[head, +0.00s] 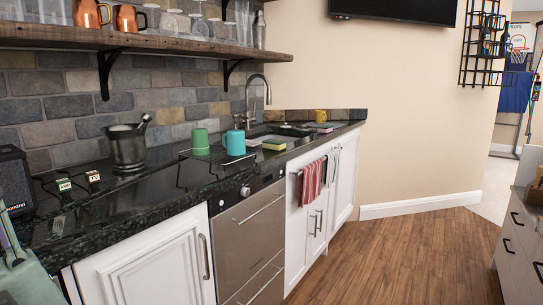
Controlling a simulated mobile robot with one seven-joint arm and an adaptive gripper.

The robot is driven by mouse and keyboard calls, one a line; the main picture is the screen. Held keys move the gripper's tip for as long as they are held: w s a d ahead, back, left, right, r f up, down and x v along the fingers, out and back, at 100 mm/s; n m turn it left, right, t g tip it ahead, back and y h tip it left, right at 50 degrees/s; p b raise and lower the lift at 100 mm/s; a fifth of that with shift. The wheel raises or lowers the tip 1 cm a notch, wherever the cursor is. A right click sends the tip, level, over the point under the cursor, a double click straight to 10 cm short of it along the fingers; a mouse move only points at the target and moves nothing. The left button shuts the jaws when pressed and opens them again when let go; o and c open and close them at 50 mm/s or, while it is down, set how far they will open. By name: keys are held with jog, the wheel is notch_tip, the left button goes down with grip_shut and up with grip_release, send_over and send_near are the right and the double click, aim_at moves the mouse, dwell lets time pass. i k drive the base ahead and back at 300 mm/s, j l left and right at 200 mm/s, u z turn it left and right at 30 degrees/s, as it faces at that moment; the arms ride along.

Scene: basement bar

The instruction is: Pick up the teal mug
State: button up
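The teal mug (235,142) stands upright on the dark countertop, in the middle of the head view, to the left of the sink. Its handle side is hard to make out at this size. A green mug (201,142) stands close by on its left, with a small gap between them. A yellow and dark sponge-like block (274,144) lies to its right near the counter's front edge. My gripper is not in view.
The sink faucet (254,97) rises behind the mug's right. A wooden shelf (150,41) hangs above. Wooden floor (400,255) is clear.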

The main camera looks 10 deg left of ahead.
aim_at(236, 138)
jog(key=i+l+u, duration=0.25)
jog(key=i+u, duration=0.15)
jog(key=i+l+u, duration=0.35)
jog(key=i, duration=0.25)
jog(key=i+l+u, duration=0.4)
jog(key=l, duration=0.2)
